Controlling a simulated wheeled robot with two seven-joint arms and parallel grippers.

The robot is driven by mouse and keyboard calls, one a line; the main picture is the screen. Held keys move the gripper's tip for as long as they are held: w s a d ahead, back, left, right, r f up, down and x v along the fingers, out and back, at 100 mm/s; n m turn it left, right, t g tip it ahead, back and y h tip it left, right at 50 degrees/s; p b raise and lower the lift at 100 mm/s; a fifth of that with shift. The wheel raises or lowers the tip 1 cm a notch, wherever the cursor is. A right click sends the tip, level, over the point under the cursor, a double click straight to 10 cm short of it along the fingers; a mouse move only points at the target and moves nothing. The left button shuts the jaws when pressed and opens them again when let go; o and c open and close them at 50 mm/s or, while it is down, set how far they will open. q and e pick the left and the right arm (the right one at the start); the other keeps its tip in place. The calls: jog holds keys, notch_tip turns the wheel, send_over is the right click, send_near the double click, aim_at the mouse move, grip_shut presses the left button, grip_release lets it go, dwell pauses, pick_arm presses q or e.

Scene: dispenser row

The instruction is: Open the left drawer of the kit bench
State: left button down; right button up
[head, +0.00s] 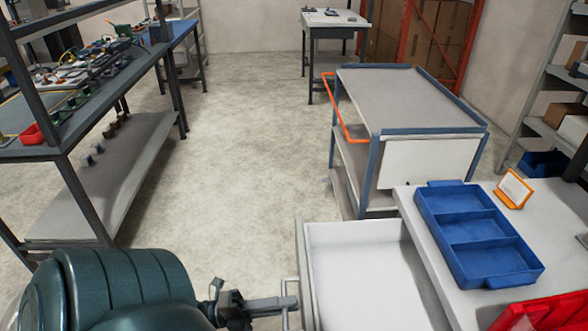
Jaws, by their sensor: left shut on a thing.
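The kit bench (415,206) stands at the lower right. A drawer (365,265) with pale walls is pulled out from its left side and stands open. Its inside looks empty, and its near part is cut off by the bottom edge of the picture. A thin metal handle (284,284) is on the drawer's front panel. My left gripper (288,302) comes in from the lower left and is shut on this handle. My right gripper is not in view.
On the bench are a blue divided tray (427,213), an orange-framed card (514,188) and a red bin (545,315). A cart (400,98) with an orange handle stands behind. A workbench (98,100) is at left. Floor between is clear.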

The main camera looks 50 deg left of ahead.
pick_arm(q)
jog(key=c, duration=2.1)
grip_release()
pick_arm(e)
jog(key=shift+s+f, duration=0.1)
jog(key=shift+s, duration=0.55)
pick_arm(q)
jog(key=shift+s+a, duration=0.1)
